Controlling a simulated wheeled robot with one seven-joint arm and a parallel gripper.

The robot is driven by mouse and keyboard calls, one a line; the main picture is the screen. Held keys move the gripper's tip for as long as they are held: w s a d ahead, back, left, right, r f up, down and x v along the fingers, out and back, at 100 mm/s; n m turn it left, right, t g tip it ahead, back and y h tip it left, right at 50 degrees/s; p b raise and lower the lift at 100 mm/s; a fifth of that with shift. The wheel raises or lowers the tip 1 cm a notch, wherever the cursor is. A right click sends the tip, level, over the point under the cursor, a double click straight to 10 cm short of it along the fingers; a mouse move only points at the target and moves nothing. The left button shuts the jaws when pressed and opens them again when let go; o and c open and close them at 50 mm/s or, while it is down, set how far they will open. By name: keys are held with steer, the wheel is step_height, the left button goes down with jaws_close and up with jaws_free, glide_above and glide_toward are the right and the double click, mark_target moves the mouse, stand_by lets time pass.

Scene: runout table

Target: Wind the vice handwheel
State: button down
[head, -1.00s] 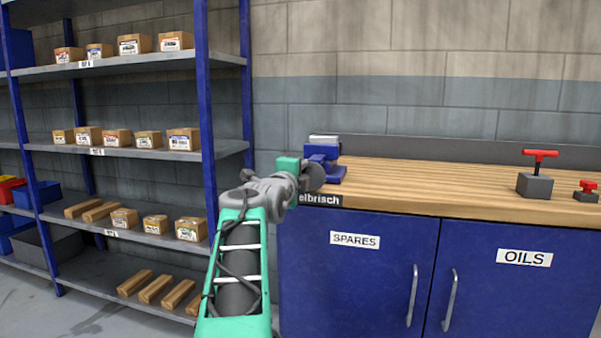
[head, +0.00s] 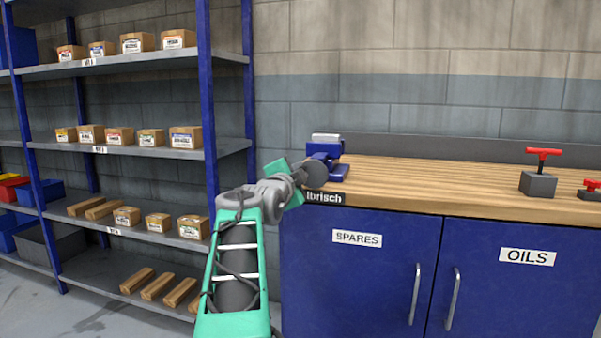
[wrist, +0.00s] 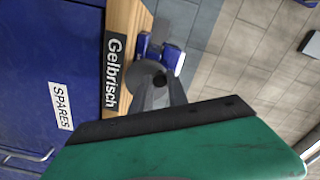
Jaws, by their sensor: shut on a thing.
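The blue vice (head: 325,148) with a pale metal top stands at the left end of the wooden bench. Its round grey handwheel (head: 317,176) is on the front side, above the bench's front edge. My gripper (head: 300,175) reaches it from the left and is shut on the handwheel. In the wrist view my gripper's grey fingers (wrist: 160,84) meet the handwheel (wrist: 146,74), with blue vice parts (wrist: 173,58) just beyond. The fingers hide part of the wheel, and the exact grip on its rim is hard to make out.
The wooden bench top (head: 430,180) is mostly clear. A grey block with a red T-handle (head: 538,184) and a smaller red-handled one (head: 590,190) stand at right. Blue cupboard doors (head: 355,280) are below. A blue-framed shelf rack (head: 205,110) with boxes stands close on the left.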

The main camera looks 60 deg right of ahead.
steer(key=shift+r+n, duration=0.25)
steer(key=shift+n, duration=0.15)
steer(key=shift+w, duration=0.1)
steer(key=shift+w+a+f+n, duration=0.1)
steer(key=shift+f+n, duration=0.4)
steer(key=shift+n, duration=1.25)
steer(key=shift+w+d+f+n, duration=0.1)
steer(key=shift+f+n, duration=0.4)
steer(key=shift+n, duration=1.2)
steer(key=shift+a+f+n, duration=0.1)
steer(key=shift+f+n, duration=0.4)
steer(key=shift+n, duration=1.25)
steer(key=n, duration=0.1)
steer(key=f+n+p, duration=0.1)
steer(key=n, duration=0.1)
steer(key=shift+s, duration=0.2)
steer(key=shift+n, duration=0.3)
steer(key=n, duration=0.3)
steer(key=shift+s+f+p, duration=0.3)
steer(key=shift+f+p, duration=0.1)
